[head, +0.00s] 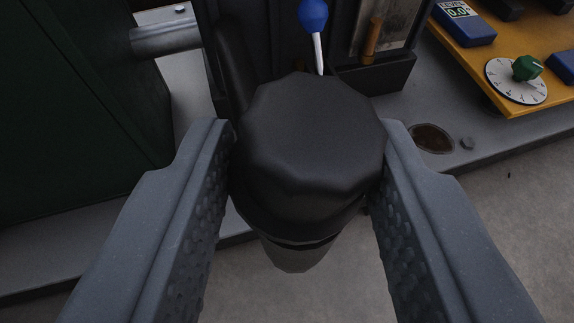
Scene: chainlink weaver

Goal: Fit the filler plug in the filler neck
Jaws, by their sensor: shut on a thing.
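A black faceted plug (312,140) fills the middle of the head view. My gripper (308,165) is shut on it, with one grey finger on each side of its cap. A narrower, lighter stem (297,258) shows below the cap, toward the bottom of the picture. A round brown-rimmed hole (432,138) lies in the grey base to the right of the right finger; I cannot tell whether it is the filler neck. The plug is apart from that hole. What lies directly behind the plug is hidden.
A dark housing (225,60) stands behind the plug, with a blue-knobbed lever (314,15) and a dark box (375,75). An orange panel (480,60) with a dial (516,82) is at upper right. A dark green block (70,110) stands left. Floor is bare at lower right.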

